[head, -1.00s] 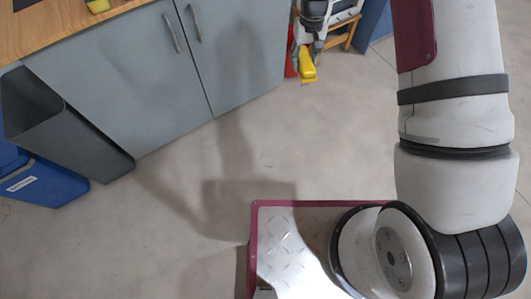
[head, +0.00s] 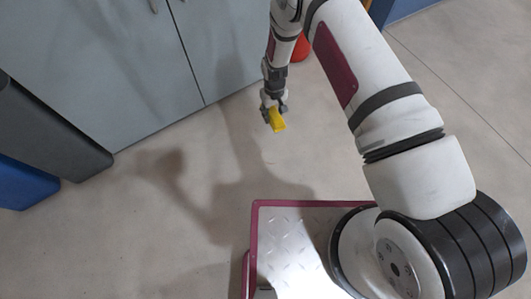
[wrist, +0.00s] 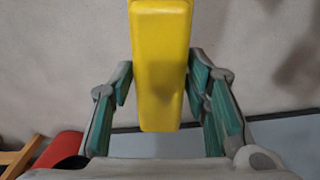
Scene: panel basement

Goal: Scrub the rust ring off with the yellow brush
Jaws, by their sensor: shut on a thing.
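The yellow brush (head: 278,122) is in my gripper (head: 270,108), held above the pale floor in front of the grey cabinet. In the wrist view the brush (wrist: 160,65) shows as a long yellow block that narrows toward the gripper base. My gripper (wrist: 160,82) has its green-padded fingers on both sides of it. No bristles are clear in either view. No rust ring is visible in either current view.
Grey cabinet doors (head: 205,45) stand at the upper left. A dark grey bin (head: 45,125) and a blue bin (head: 22,182) are at the left edge. A red object (head: 301,48) sits partly behind my arm. The floor (head: 150,225) is otherwise clear.

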